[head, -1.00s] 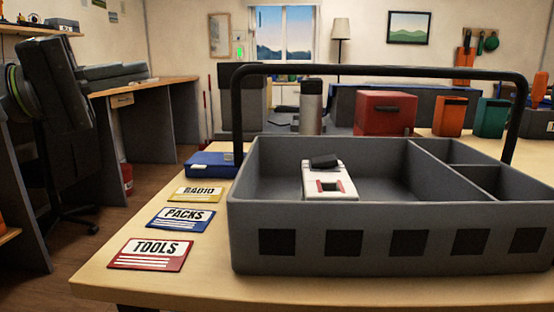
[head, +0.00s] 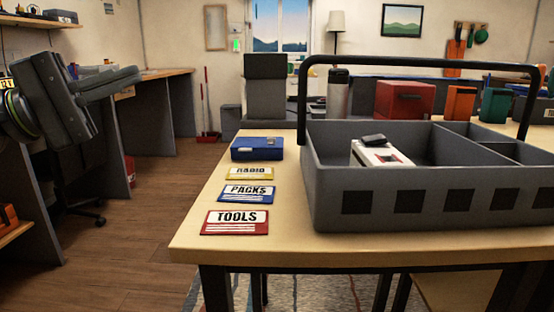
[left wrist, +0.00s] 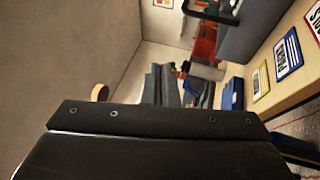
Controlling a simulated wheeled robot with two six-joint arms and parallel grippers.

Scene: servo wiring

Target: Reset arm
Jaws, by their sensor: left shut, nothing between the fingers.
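My left gripper (head: 125,80) is at the left of the head view, raised in the air, dark grey, with its fingers together and nothing between them. It is well left of the table and apart from everything on it. In the left wrist view, its black body (left wrist: 150,145) fills the bottom. My right gripper is out of view. A grey divided tray (head: 400,205) with a black handle stands on the table (head: 190,235). A white device (head: 385,155) with a dark top lies in its left compartment; its lower part is hidden by the front wall.
Left of the tray lie yellow RADIO (head: 250,174), blue PACKS (head: 246,194) and red TOOLS (head: 236,222) cards, with a blue case (head: 257,148) behind. A red box (head: 405,99) and an orange holder (head: 461,103) stand behind the tray. Open floor (head: 130,230) lies left of the table.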

